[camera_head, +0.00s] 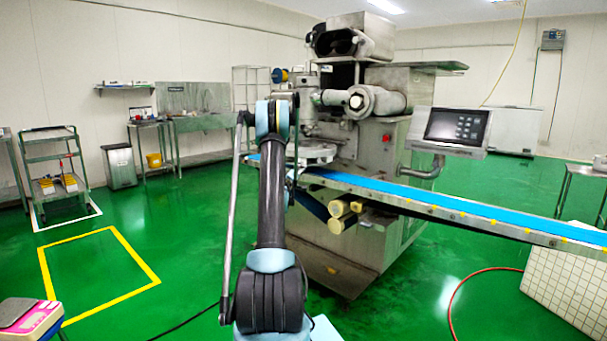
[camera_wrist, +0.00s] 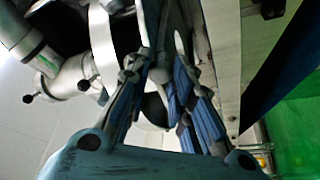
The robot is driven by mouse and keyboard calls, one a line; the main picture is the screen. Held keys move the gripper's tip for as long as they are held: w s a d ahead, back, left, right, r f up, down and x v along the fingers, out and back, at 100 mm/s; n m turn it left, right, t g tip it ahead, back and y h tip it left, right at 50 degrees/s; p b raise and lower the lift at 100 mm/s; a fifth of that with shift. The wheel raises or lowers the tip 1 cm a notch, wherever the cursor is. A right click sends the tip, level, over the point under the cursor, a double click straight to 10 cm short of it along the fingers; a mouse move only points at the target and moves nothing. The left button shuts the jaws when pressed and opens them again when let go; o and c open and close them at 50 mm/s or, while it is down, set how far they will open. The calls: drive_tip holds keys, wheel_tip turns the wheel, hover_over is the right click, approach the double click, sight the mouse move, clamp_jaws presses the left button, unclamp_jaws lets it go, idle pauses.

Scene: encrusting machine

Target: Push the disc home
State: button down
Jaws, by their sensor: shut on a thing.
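My gripper (camera_wrist: 160,85) fills the middle of the wrist view, its blue-padded fingers on either side of a grey, round-edged piece (camera_wrist: 154,108). This piece is probably the disc, but the fingers and shadow hide most of it. The fingers are shut on it, close to metal parts of the machine. In the head view my arm reaches up to the left side of the encrusting machine (camera_head: 385,155). My gripper is largely hidden there behind my own arm. How the disc sits against its seat cannot be told.
A blue conveyor belt (camera_head: 430,195) runs from the machine to the right. A control panel (camera_head: 457,127) stands out above it. Cream rollers (camera_head: 343,215) are below the belt. A red hose (camera_head: 460,290) lies on the floor at right.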

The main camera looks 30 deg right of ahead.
drive_tip(key=shift+w+d, duration=0.1)
drive_tip(key=shift+d, duration=0.1)
drive_tip(key=c, duration=1.4)
unclamp_jaws()
drive_tip(key=shift+f, duration=0.15)
drive_tip(key=shift+a, duration=0.1)
drive_tip(key=v, duration=1.2)
